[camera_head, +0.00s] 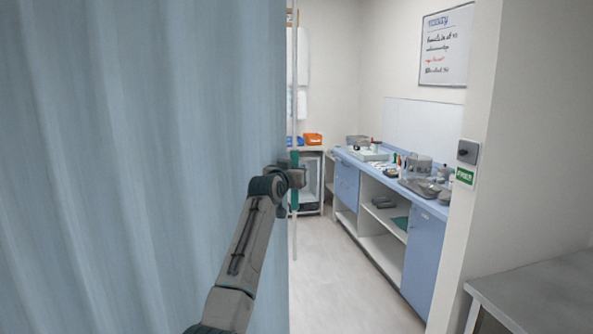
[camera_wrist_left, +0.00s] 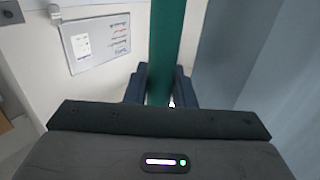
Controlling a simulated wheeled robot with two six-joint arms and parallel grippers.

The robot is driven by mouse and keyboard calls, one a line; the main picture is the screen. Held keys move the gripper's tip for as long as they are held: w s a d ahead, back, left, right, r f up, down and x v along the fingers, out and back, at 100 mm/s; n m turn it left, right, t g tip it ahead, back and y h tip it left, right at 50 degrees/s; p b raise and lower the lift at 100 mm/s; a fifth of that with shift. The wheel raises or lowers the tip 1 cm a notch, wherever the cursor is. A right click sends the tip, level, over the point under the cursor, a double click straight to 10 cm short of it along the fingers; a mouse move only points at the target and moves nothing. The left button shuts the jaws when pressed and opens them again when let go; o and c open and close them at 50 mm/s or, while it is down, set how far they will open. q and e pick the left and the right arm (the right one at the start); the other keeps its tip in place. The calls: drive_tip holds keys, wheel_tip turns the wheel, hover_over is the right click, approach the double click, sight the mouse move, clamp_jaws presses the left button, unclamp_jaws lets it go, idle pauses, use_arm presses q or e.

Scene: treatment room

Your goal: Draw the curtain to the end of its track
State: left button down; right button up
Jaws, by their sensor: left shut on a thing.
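The light blue curtain (camera_head: 150,150) hangs in folds and fills the left half of the head view. A thin pale upright rod (camera_head: 295,60) with a green grip section (camera_head: 294,158) stands at its right edge. My left gripper (camera_head: 297,177) is at that green section. In the left wrist view, the fingers of the left gripper (camera_wrist_left: 160,88) are shut around the green grip (camera_wrist_left: 165,40), and the curtain (camera_wrist_left: 245,55) hangs to the right. The curtain's track is out of view. My right gripper is not in view.
A blue-topped counter (camera_head: 400,185) with trays and bottles runs along the right wall beyond the curtain. A whiteboard (camera_head: 446,45) hangs above. A grey metal table (camera_head: 545,295) stands at the lower right. The floor (camera_head: 345,285) beside the curtain edge is clear.

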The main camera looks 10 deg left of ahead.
use_arm(q)
drive_tip(key=shift+d+r, duration=0.1)
drive_tip(key=shift+r, duration=0.15)
drive_tip(key=c, duration=1.6)
unclamp_jaws()
drive_tip(key=o, duration=0.3)
drive_tip(key=shift+d, duration=0.1)
drive_tip(key=shift+o, duration=0.2)
drive_tip(key=s+a+b, duration=0.1)
drive_tip(key=s+b, duration=0.3)
drive_tip(key=s, duration=0.6)
drive_tip(key=shift+s+a, duration=0.25)
drive_tip(key=shift+a, duration=0.15)
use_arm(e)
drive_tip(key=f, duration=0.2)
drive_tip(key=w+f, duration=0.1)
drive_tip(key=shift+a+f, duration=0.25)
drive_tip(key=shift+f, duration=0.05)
use_arm(q)
drive_tip(key=shift+f, duration=0.2)
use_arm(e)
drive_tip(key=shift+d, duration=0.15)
